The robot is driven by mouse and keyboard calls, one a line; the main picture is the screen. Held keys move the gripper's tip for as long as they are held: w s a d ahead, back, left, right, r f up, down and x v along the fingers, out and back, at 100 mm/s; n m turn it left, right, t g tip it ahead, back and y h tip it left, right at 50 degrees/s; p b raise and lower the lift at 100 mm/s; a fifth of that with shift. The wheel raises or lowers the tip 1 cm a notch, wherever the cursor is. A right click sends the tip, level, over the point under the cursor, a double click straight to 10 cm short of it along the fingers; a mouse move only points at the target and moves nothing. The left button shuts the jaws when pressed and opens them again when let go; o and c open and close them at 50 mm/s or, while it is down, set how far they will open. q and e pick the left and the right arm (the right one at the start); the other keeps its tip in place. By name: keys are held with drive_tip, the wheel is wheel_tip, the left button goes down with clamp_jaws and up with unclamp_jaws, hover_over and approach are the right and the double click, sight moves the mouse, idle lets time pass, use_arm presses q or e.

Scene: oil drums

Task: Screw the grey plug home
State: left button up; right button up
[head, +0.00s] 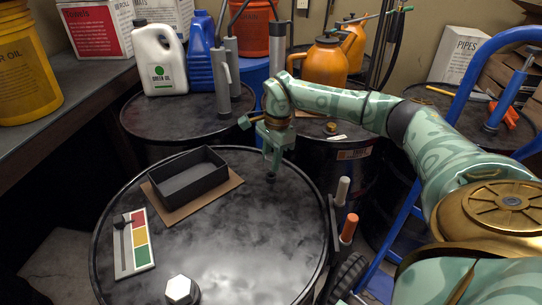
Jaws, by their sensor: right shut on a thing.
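My right gripper (272,170) reaches down over the far right part of the black drum top (230,250). Its fingers point down and are shut on a small dark piece, which I take to be the grey plug (271,179), at the drum's surface. The fingers hide most of it, and I cannot tell how deep it sits or whether it is straight. My left gripper is not in view.
On the same drum are a black open tray (188,178) on a brown board, a red-yellow-green gauge plate (134,243) and a pale hexagonal piece (180,290). Jugs (158,60) and orange cans (320,65) stand behind. A blue frame (462,100) rises at right.

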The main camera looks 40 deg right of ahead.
drive_tip(key=shift+f, duration=0.15)
drive_tip(key=shift+f, duration=0.5)
drive_tip(key=shift+f, duration=0.1)
drive_tip(key=shift+f, duration=0.5)
drive_tip(key=shift+s+a+f, duration=0.1)
drive_tip(key=shift+s+f, duration=0.05)
drive_tip(key=shift+f, duration=0.4)
idle(0.9)
drive_tip(key=o, duration=1.1)
drive_tip(key=shift+f, duration=0.1)
drive_tip(key=shift+c, duration=0.2)
